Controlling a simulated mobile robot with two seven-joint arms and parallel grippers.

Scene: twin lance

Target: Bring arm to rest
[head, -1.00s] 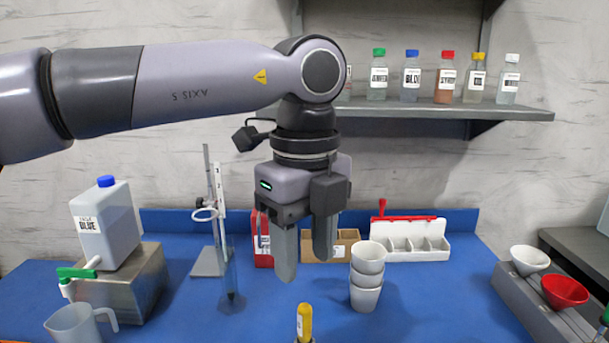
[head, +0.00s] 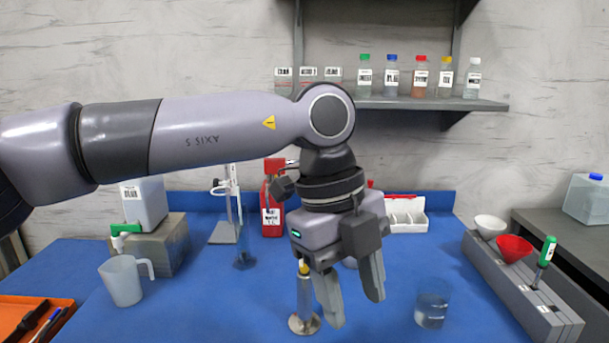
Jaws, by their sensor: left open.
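My left arm reaches in from the left across the middle of the head view. Its left gripper (head: 352,300) points down over the blue bench (head: 190,315). The two fingers are apart and I see nothing between them. A small metal stand with a yellow top (head: 304,312) is upright just left of the fingers, partly behind the gripper body. The white cups are almost wholly hidden behind the gripper. My right gripper does not show.
A clear beaker (head: 432,308) stands right of the gripper. A grey rack (head: 525,298) holds a white funnel (head: 490,227) and a red funnel (head: 514,249). A jug (head: 125,281) stands at left, an orange tray (head: 55,322) at front left. A shelf (head: 420,104) with bottles is behind.

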